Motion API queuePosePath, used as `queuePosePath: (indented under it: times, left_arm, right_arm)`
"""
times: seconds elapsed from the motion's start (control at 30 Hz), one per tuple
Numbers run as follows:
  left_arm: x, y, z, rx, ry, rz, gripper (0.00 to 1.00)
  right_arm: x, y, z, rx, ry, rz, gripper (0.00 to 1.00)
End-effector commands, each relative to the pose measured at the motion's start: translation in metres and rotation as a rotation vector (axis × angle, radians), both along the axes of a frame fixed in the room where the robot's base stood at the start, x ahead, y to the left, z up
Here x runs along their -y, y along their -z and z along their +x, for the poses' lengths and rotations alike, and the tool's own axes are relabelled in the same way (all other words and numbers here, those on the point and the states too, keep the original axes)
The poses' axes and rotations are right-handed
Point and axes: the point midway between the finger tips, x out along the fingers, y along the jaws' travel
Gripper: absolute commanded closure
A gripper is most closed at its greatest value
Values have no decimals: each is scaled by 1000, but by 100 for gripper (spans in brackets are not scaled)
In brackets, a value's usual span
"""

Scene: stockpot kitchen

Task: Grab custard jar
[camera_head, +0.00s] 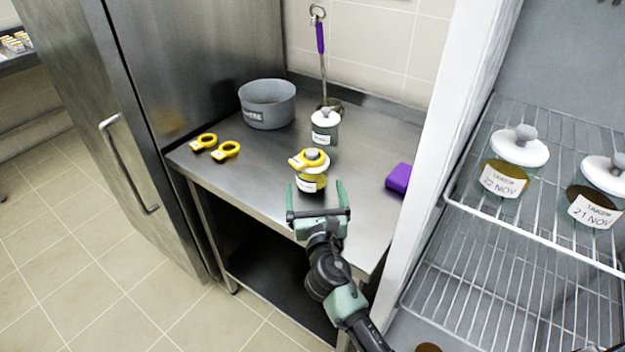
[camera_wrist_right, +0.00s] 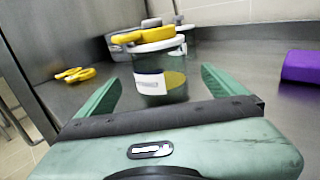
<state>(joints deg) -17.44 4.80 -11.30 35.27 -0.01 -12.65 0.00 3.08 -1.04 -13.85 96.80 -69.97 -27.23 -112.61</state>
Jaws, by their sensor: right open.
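The custard jar (camera_head: 313,182) stands upright on the steel table, with yellow contents, a white label and a yellow ring-shaped tag over its lid. In the right wrist view the jar (camera_wrist_right: 160,78) is straight ahead, beyond and between the fingertips. My right gripper (camera_head: 318,200) is open and empty at the near side of the jar, its fingers pointing towards it. The fingers also show in the right wrist view (camera_wrist_right: 155,88), one on each side of the jar's lower part. My left gripper is not in view.
Another lidded jar (camera_head: 325,128) stands behind. A grey pot (camera_head: 267,104), two yellow rings (camera_head: 228,150) and a purple block (camera_head: 398,178) lie around on the table. A ladle (camera_head: 322,60) hangs at the wall. Open shelving with dated jars (camera_head: 505,180) is on the right.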

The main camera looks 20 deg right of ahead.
Motion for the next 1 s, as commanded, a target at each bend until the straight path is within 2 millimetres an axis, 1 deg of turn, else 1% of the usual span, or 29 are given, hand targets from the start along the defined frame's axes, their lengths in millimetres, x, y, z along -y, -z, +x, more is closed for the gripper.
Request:
queuePosePath:
  times: [0.2, 0.33, 0.43, 0.63, 0.67, 0.7, 0.77, 0.8, 0.87, 0.9, 0.97, 1.0]
  left_arm:
    - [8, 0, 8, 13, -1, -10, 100]
    - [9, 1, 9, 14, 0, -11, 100]
    - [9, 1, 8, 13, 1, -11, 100]
    - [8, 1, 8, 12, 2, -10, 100]
    - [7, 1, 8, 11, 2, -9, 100]
    - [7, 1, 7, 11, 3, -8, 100]
    - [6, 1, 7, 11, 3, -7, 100]
    - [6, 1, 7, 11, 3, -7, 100]
    - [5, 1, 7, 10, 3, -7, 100]
    - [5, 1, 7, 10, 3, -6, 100]
    - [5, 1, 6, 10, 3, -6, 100]
    - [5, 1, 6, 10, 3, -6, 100]
  right_arm:
    - [7, -2, 36, 2, 1, 2, 2]
    - [11, -2, 52, 2, 1, 1, 2]
    - [12, -1, 57, 1, 0, 1, 2]
    - [12, -1, 57, 1, 0, 1, 2]
    - [12, -1, 57, 1, 0, 1, 5]
    - [12, -1, 57, 1, 0, 1, 16]
    - [12, -1, 57, 1, 0, 1, 32]
    - [12, -1, 57, 1, 0, 1, 44]
    - [12, -1, 57, 1, 0, 1, 60]
    - [12, -1, 57, 1, 0, 1, 71]
    - [12, -1, 57, 1, 0, 1, 88]
    - [12, -4, 57, 5, -1, 0, 92]
